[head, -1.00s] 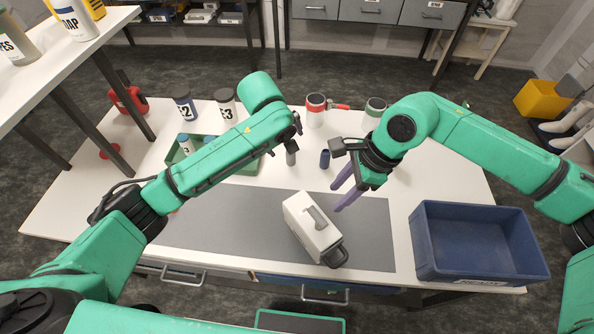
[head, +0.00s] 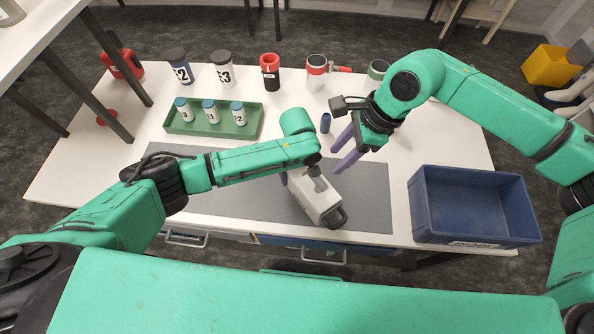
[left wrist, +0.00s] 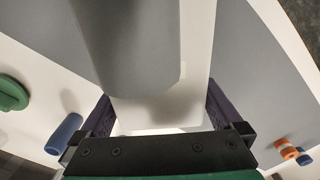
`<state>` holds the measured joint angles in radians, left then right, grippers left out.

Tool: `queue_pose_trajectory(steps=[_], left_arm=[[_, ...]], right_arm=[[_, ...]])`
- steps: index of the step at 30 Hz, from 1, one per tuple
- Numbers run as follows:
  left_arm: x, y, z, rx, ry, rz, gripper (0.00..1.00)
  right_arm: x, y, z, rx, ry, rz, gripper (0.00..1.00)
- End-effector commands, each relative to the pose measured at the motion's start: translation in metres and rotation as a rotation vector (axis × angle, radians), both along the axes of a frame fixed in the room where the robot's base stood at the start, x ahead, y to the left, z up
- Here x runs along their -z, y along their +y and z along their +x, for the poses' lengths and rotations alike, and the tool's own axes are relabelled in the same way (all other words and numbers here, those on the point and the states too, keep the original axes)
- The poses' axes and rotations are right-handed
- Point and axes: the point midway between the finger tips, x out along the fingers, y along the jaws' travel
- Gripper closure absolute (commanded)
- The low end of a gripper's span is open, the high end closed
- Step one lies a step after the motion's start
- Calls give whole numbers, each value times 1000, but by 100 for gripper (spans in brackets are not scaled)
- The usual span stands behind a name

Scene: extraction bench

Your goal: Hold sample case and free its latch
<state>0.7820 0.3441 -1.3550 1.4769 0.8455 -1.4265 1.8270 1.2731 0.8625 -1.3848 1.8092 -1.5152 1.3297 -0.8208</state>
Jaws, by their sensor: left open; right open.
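The sample case (head: 322,204) is a pale box with a grey top handle, lying slantwise on the grey mat (head: 376,200). A dark fitting (head: 338,218) is on its near end; I cannot tell whether that is the latch. My left gripper is over the far end of the case, its fingers mostly hidden by the arm in the head view. In the left wrist view the open left gripper (left wrist: 160,116) has one finger on each side of the pale case (left wrist: 165,108), below the large grey handle (left wrist: 130,45). My right gripper (head: 345,152) is open and empty, above and beyond the case.
A blue crate (head: 425,235) stands at the right. A green tray (head: 190,127) with three small bottles, several jars and mugs line the back. A small dark blue cylinder (head: 325,122) stands near the right gripper. The mat's right part is clear.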

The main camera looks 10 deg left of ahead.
Motion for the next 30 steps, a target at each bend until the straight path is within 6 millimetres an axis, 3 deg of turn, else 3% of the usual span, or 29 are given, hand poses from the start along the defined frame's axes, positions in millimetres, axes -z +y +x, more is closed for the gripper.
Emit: queue_pose_trajectory(steps=[9, 10, 17, 30], left_arm=[[8, 0, 0, 2, -1, 0, 0], [8, 0, 0, 2, -1, 0, 4], [8, 0, 0, 1, -1, 0, 91], [8, 0, 0, 1, -1, 0, 91]], right_arm=[[0, 0, 0, 0, 0, 0, 50], [0, 0, 0, 0, 0, 0, 50], [0, 0, 0, 0, 0, 0, 50], [0, 0, 0, 0, 0, 0, 50]])
